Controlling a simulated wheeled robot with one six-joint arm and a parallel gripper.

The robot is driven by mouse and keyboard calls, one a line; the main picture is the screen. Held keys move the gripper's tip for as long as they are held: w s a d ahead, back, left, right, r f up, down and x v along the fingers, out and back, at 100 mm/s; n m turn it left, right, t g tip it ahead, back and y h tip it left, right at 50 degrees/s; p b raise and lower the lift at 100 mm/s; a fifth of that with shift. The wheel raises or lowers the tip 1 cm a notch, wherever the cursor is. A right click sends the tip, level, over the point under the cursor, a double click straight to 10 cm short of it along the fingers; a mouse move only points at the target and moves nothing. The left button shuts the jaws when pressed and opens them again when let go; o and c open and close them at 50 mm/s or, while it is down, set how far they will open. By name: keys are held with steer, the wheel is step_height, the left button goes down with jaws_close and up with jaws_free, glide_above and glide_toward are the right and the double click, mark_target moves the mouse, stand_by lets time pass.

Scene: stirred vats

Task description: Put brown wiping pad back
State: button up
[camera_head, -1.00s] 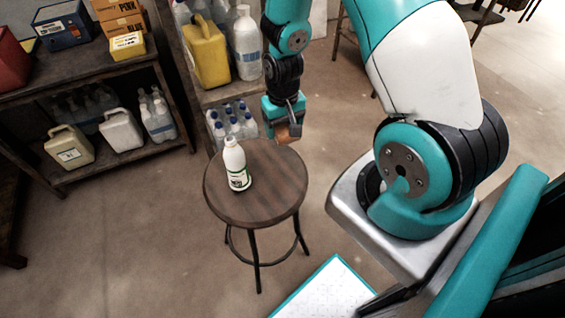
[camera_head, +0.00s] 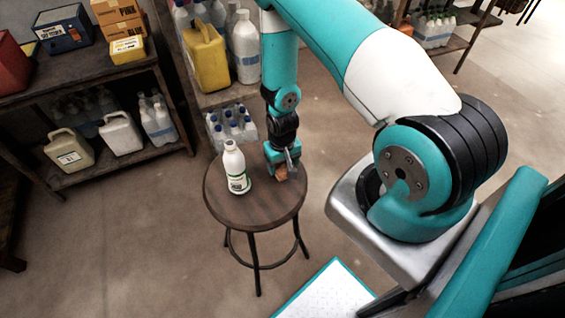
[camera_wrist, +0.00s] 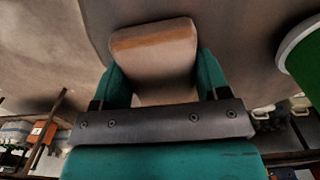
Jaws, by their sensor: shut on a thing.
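The brown wiping pad (camera_head: 281,174) is held in my gripper (camera_head: 281,167), low over the right part of the round wooden stool (camera_head: 252,211). In the wrist view the pad (camera_wrist: 152,50) sits between the two teal fingers of my gripper (camera_wrist: 153,80), which are shut on it. I cannot tell whether the pad touches the stool top. A white bottle (camera_head: 235,167) with a green-and-white label stands upright on the stool, left of my gripper and apart from it.
A shelf with a yellow jug (camera_head: 207,55) and clear bottles stands behind the stool. A dark shelf (camera_head: 120,70) with boxes and jugs is at the left. A white board with a teal edge (camera_head: 325,292) is in front. The stool's front is clear.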

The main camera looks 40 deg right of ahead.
steer(key=shift+f, duration=0.2)
steer(key=o, duration=0.9)
steer(key=shift+r, duration=0.15)
